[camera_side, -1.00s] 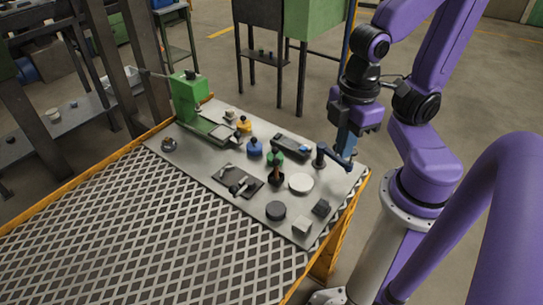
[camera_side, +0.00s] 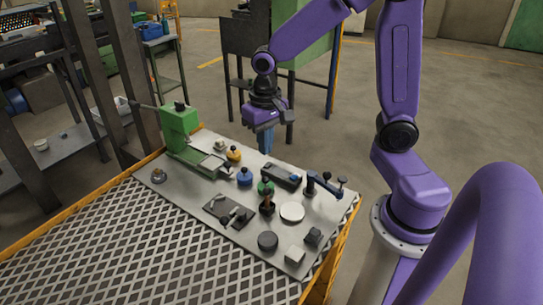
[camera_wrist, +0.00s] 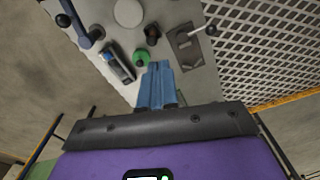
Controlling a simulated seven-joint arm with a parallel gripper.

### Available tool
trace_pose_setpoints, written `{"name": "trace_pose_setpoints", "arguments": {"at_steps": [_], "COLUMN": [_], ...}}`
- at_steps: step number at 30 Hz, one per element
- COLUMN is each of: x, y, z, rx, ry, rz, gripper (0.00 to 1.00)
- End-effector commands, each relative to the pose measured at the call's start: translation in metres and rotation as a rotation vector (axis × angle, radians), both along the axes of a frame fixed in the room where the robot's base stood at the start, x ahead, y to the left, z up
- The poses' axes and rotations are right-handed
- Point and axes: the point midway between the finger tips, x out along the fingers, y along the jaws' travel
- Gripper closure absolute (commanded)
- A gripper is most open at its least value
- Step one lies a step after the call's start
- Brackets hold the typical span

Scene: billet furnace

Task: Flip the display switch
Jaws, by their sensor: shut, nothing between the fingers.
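A dark box with a blue part on top (camera_side: 282,175), possibly the display switch, lies near the back edge of the grey panel (camera_side: 195,197). It also shows in the wrist view (camera_wrist: 118,64), left of my fingers. I cannot make out a switch lever or its position. My gripper (camera_side: 266,152) points down above the panel's back edge, behind and a little left of the box. Its blue fingers (camera_wrist: 158,66) are shut and empty, and look apart from everything.
A dark blue crank (camera_side: 325,184) rises to the right. A green press (camera_side: 180,125) stands at the left end. Open mesh (camera_side: 140,245) lies in front.

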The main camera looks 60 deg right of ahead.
Motion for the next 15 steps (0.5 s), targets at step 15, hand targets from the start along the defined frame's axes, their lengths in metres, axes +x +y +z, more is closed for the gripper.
{"name": "trace_pose_setpoints", "arguments": {"at_steps": [15], "x": [0.094], "y": [-0.121], "z": [-0.045], "rx": [0.000], "ry": [0.013], "rz": [-0.907], "gripper": [1.00]}}
